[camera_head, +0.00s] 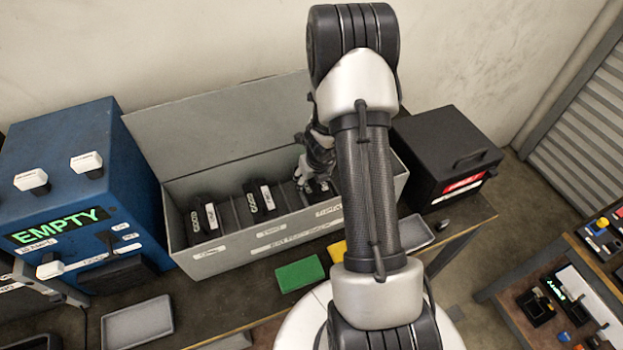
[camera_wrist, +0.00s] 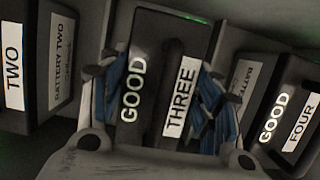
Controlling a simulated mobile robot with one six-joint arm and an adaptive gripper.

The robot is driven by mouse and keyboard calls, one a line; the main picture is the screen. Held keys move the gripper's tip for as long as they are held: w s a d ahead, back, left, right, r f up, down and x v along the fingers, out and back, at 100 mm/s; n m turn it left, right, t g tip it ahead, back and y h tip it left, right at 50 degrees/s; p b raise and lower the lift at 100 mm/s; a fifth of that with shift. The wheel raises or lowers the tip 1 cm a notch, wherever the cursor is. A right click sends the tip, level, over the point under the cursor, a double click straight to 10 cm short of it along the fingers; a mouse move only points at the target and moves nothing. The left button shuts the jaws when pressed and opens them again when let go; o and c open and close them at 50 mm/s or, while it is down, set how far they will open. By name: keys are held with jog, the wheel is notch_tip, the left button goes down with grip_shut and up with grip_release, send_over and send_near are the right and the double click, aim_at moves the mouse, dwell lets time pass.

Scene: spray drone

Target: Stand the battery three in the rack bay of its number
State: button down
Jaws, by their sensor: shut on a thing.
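Battery three (camera_wrist: 160,50) is a dark block with a GOOD readout and a white THREE label. My gripper (camera_wrist: 168,100) is shut on it, its blue pads on either side in the wrist view. In the head view my gripper (camera_head: 316,175) is over the right part of the open grey rack (camera_head: 248,245), at the third bay from the left. The arm hides the bays farther right. How deep battery three sits in the bay cannot be told.
Battery two (camera_wrist: 30,70) stands left of battery three, battery four (camera_wrist: 290,115) right of it. Two batteries (camera_head: 205,218) (camera_head: 259,201) fill the left bays in the head view. A blue EMPTY box (camera_head: 130,150) stands left, a black case (camera_head: 440,150) right, a green block (camera_head: 299,274) in front.

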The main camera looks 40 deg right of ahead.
jog(key=c, duration=0.5)
grip_release()
jog(key=p+v, duration=0.7)
jog(key=v, duration=0.5)
jog(key=w+a+r+n+t+y, duration=0.1)
jog(key=w+a+r+n+t, duration=0.15)
jog(key=a+r+n, duration=0.7)
jog(key=s+a+r+n+y, duration=0.2)
jog(key=s+a+r+n, duration=0.2)
jog(key=a+r+n, duration=0.65)
jog(key=s+r+n, duration=0.3)
jog(key=s+n, duration=0.3)
jog(key=s+a+r+n+h, duration=0.1)
jog(key=s+r+n, duration=0.2)
jog(key=s+n, duration=0.3)
jog(key=s+r+n+g+h, duration=0.1)
jog(key=s+r+n, duration=0.3)
jog(key=s+n, duration=0.2)
jog(key=shift+s+a+n+p, duration=0.1)
jog(key=shift+a+n+p, duration=0.2)
jog(key=shift+a+n, duration=0.15)
